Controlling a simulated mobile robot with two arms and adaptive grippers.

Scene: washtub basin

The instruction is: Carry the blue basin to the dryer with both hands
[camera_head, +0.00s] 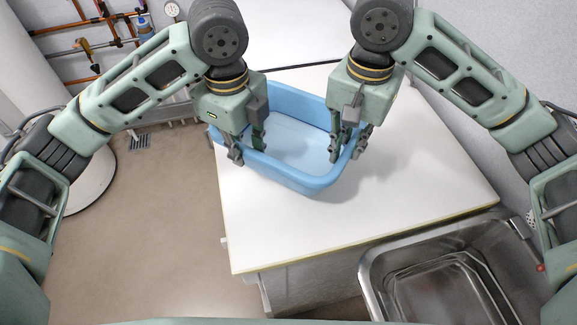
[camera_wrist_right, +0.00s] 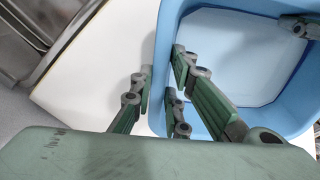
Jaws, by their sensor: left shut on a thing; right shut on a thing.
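The blue basin (camera_head: 300,146) is above the white table's far left part in the head view, partly past its left edge. Whether it touches the table I cannot tell. My left gripper (camera_head: 248,150) is shut on the basin's left rim. My right gripper (camera_head: 347,150) is shut on its right rim. In the right wrist view the basin (camera_wrist_right: 235,50) looks empty, and my right gripper's fingers (camera_wrist_right: 160,105) straddle its wall. A finger of my left gripper shows at the far rim there. I cannot make out a dryer.
The white table (camera_head: 400,185) is bare in front of and right of the basin. A steel sink (camera_head: 440,270) is at the front right. Open floor (camera_head: 165,220) lies left of the table. Pipes and a gauge (camera_head: 172,10) are on the back wall.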

